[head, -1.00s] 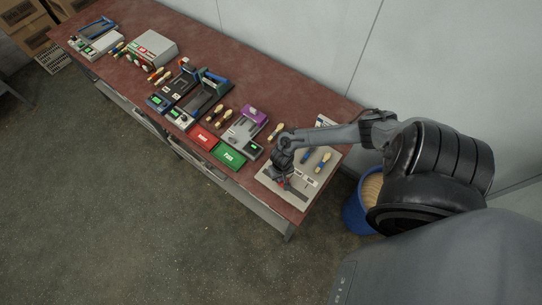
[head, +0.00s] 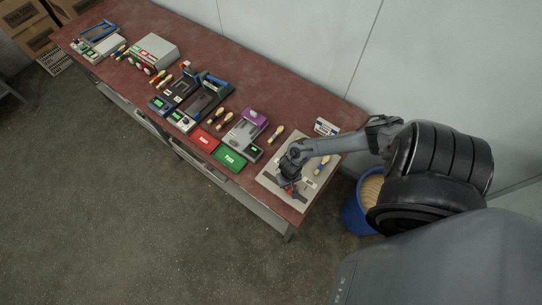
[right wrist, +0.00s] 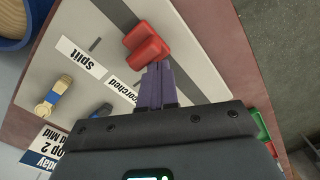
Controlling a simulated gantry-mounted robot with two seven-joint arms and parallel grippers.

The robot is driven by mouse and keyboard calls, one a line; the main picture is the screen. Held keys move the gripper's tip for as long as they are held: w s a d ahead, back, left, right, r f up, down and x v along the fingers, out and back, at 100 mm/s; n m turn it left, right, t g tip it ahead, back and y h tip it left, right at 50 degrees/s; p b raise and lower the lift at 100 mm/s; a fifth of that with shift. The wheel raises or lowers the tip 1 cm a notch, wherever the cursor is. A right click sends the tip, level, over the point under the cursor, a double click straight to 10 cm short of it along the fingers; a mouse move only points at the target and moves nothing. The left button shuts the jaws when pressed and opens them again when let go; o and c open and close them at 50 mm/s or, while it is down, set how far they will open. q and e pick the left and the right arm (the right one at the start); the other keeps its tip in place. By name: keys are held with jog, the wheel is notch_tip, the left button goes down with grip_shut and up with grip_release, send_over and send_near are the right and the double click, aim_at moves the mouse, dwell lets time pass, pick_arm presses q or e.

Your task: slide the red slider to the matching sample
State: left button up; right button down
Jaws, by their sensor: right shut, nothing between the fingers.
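The red slider (right wrist: 147,45) sits on a dark slot (right wrist: 118,14) in a pale board (right wrist: 75,25). In the head view its red shows small (head: 291,189), below my right gripper (head: 290,182). In the right wrist view my right gripper (right wrist: 158,68) is shut and empty, its fingertips right at the slider's near side; whether they touch is unclear. A "Split" label (right wrist: 81,58) and a partly covered "Scorched" label (right wrist: 122,90) lie beside the slot. Sample spoons (right wrist: 53,96) show on the board. My left gripper is out of view.
A red tray (head: 205,138) and a green tray (head: 229,158) lie left of the board, near a grey device with a purple part (head: 255,118). A blue bin (head: 354,216) stands at the table's right end. A sign (head: 326,127) stands behind the board.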

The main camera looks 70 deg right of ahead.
jog(key=shift+s+a+p, duration=0.2)
jog(key=shift+s+p, duration=0.3)
jog(key=shift+s, duration=0.4)
jog(key=shift+s+a+p, duration=0.25)
jog(key=shift+s+p, duration=0.3)
jog(key=shift+s, duration=0.6)
jog(key=shift+w, duration=0.25)
jog(key=shift+w+d, duration=0.15)
jog(key=shift+w, duration=0.25)
jog(key=shift+r+p, duration=1)
jog(key=shift+r, duration=2.5)
